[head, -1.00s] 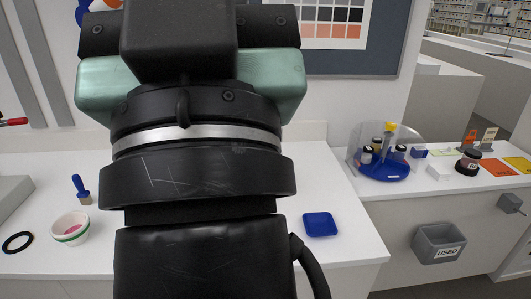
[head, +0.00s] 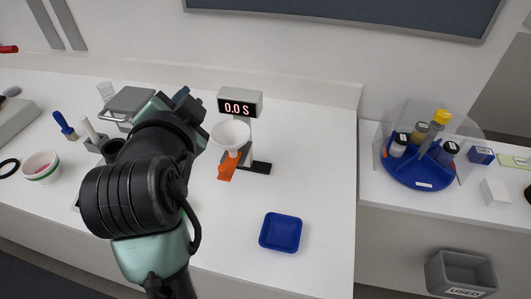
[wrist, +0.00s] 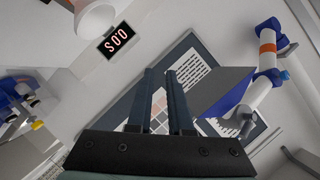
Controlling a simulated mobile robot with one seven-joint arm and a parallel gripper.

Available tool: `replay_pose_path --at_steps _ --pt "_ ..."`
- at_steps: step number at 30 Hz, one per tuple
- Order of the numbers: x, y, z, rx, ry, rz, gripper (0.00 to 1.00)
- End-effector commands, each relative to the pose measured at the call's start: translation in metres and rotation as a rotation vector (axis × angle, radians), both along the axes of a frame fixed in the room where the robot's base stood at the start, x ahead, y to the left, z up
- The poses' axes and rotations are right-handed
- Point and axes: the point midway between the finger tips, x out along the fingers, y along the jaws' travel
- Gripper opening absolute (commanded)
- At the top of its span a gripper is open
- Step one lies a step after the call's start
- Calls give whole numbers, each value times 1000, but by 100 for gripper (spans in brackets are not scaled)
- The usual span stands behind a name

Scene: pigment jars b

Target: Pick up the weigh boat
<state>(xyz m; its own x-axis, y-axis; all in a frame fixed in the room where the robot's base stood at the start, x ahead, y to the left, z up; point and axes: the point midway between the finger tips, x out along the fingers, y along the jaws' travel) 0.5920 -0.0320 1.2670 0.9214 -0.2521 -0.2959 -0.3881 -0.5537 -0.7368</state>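The weigh boat appears to be the blue square dish (head: 281,232) with a low rim. It lies flat on the white bench, right of my arm in the head view, near the bench's right end. I cannot make it out in the wrist view. My gripper (wrist: 161,72) shows in the wrist view with its two dark fingers apart and nothing between them. It points toward the wall poster rather than down at the bench. In the head view my arm hides most of the gripper, which is up and left of the dish, apart from it.
A white funnel (head: 231,134) on a stand, with a display (head: 240,103) behind it and an orange piece (head: 228,168) below, stands behind the dish. A blue carousel (head: 420,173) holds bottles at right. A white bowl (head: 41,167) is at left. Bench around the dish is clear.

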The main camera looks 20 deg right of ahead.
Motion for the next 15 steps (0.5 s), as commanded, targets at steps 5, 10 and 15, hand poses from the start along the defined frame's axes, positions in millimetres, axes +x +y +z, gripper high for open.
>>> replay_pose_path --at_steps 5,10,15 --pt "-34 -8 -125 333 336 -370 18" --pt "-88 -15 -192 485 478 -766 18" --pt "-122 -18 -216 526 506 -1003 18"
